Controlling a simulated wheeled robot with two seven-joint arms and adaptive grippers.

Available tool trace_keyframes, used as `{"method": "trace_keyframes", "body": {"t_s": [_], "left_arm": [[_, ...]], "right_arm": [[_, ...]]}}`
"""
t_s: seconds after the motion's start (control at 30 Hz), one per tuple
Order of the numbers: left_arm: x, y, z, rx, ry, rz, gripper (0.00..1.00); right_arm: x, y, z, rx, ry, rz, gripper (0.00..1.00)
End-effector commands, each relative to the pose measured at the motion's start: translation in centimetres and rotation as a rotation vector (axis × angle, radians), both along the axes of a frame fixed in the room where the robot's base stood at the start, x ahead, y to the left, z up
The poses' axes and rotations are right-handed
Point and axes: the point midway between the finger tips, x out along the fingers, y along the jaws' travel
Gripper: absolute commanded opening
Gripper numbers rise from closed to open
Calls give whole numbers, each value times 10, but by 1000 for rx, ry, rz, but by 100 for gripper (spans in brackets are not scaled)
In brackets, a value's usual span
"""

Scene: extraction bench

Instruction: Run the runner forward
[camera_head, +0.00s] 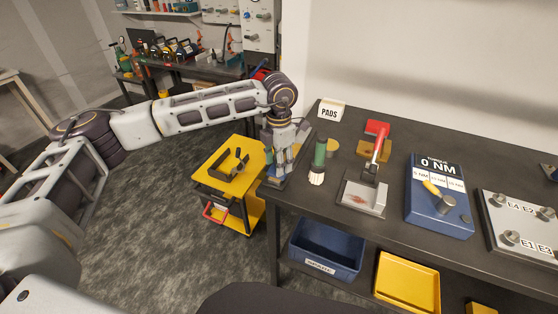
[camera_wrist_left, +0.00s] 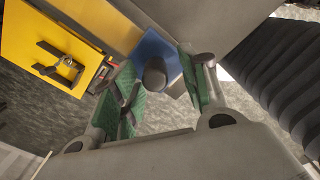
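My left gripper (camera_head: 279,160) points down over the near left corner of the dark bench. In the left wrist view its two green-padded fingers (camera_wrist_left: 160,90) are apart. A dark rounded knob (camera_wrist_left: 154,73) shows between them, with a gap on each side. Behind the knob is a flat blue piece (camera_wrist_left: 157,48); this may be the runner, but I cannot tell for sure. In the head view the gripper mostly hides this spot. My right gripper is not in view.
On the bench (camera_head: 325,215) stand a green-handled brush (camera_head: 318,163), a red-handled press (camera_head: 375,160), a blue torque box (camera_head: 438,195) and a PADS sign (camera_head: 331,111). A yellow cart (camera_head: 222,172) stands left of the bench. A blue bin (camera_head: 327,246) and yellow tray (camera_head: 408,284) sit below.

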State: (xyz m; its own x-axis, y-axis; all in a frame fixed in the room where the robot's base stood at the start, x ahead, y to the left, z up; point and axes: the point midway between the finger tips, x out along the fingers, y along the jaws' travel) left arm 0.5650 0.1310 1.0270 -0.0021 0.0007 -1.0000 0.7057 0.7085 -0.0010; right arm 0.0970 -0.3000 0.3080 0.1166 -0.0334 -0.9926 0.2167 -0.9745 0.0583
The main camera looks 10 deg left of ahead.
Motion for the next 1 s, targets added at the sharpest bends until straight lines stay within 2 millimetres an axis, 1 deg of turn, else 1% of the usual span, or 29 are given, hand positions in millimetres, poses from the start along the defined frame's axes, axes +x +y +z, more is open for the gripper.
{"method": "trace_keyframes", "body": {"t_s": [0.2,0.37,0.47,0.67,1.0], "left_arm": [[1,0,0,-1,-2,1,44],[1,0,4,-1,-4,2,44],[1,0,9,-1,-4,2,44],[1,0,31,-2,-5,1,44],[1,0,81,-1,-4,2,44]], "right_arm": [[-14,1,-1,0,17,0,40],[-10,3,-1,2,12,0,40],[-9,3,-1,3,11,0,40],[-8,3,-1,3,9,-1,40],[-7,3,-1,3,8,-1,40]]}}
